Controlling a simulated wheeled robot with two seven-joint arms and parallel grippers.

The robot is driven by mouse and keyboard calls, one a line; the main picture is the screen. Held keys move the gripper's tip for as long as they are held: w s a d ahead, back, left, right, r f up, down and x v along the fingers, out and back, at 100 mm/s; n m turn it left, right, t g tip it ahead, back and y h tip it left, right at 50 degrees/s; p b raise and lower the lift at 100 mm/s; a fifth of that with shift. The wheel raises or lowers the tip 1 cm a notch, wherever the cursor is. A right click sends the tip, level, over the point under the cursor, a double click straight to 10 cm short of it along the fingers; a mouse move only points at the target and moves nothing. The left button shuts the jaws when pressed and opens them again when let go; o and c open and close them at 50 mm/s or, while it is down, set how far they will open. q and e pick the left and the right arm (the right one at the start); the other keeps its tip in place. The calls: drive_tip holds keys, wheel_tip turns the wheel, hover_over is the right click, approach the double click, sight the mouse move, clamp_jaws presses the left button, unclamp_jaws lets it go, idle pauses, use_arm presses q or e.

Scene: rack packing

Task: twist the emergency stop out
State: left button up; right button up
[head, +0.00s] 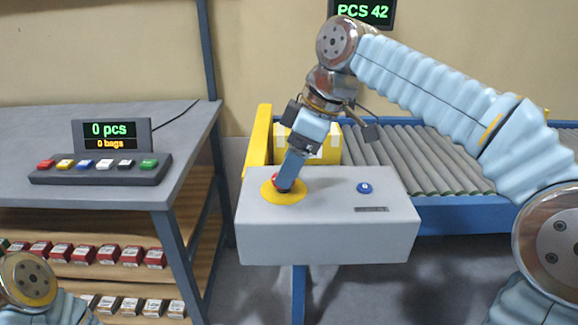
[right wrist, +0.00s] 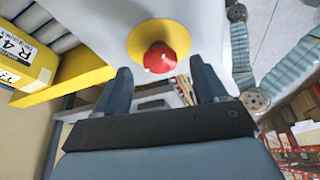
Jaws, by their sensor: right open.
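The emergency stop is a red button (head: 280,181) on a yellow round plate (head: 283,193), at the left of the top of a grey control box (head: 328,229). My right gripper (head: 284,183) is over the button and hides part of it in the head view. In the right wrist view the red button (right wrist: 160,58) stands ahead of and between the two dark fingertips of the right gripper (right wrist: 160,82). The fingers are open, with a gap on each side of the button. My left gripper is out of view; only part of the left arm shows at the lower left.
A blue button (head: 364,188) sits on the right of the box. Behind are a roller conveyor (head: 425,160) and a yellow box (head: 322,150). At left a table (head: 130,192) bears a display and coloured buttons. Shelves of small boxes (head: 85,256) are below.

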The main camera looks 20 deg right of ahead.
drive_tip(key=shift+x, duration=0.75)
drive_tip(key=c, duration=1.1)
drive_tip(key=shift+o, duration=0.2)
